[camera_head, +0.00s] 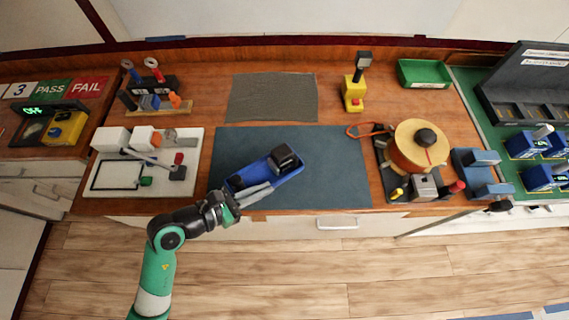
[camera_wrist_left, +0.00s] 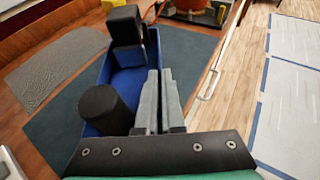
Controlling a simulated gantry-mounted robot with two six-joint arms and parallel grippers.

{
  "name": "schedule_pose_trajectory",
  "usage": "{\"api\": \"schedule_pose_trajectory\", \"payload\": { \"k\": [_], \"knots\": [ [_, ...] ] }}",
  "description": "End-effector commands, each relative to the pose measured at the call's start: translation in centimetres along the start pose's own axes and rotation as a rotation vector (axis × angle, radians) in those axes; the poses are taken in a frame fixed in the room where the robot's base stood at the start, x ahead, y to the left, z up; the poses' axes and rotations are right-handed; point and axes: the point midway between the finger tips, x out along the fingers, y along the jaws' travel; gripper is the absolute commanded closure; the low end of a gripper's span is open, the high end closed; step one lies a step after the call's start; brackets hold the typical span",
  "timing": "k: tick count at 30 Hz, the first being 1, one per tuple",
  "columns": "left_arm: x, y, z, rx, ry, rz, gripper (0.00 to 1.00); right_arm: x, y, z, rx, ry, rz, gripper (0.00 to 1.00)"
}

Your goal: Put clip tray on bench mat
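A blue tray (camera_head: 262,170), which looks like the clip tray, is over the dark blue-grey bench mat (camera_head: 335,165) at its left front part. A black block and a black cylinder are in the tray. My left gripper (camera_head: 268,188) is at the tray's front side. In the left wrist view its two grey fingers (camera_wrist_left: 160,75) are close together, with the blue tray's (camera_wrist_left: 126,82) side wall running in between them. I cannot tell whether the tray rests on the mat (camera_wrist_left: 190,55) or is just above it. My right gripper is not in view.
A white board with blocks (camera_head: 105,177) lies left of the mat. A grey mesh mat (camera_head: 272,97) is behind it. A spool fixture (camera_head: 420,150) stands to the right. A green tray (camera_head: 424,73) is at the back right. The mat's right half is clear.

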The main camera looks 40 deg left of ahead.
Motion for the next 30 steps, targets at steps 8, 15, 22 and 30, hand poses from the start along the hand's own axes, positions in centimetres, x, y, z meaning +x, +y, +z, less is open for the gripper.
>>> {"api": "schedule_pose_trajectory", "payload": {
  "k": [8,15,22,30],
  "knots": [
    [3.2,-1.1,-0.8,0.046,-0.008,-0.091,1.00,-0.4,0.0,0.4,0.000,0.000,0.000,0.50],
    [7.2,-3.5,0.7,0.104,-0.011,-0.222,1.00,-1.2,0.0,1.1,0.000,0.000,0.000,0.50],
    [11.0,-7.4,4.1,0.169,-0.016,-0.364,1.00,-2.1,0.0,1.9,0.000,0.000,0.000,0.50],
    [13.3,-12.8,9.4,0.227,-0.019,-0.496,1.00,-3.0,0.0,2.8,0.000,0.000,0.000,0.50]
  ]
}}
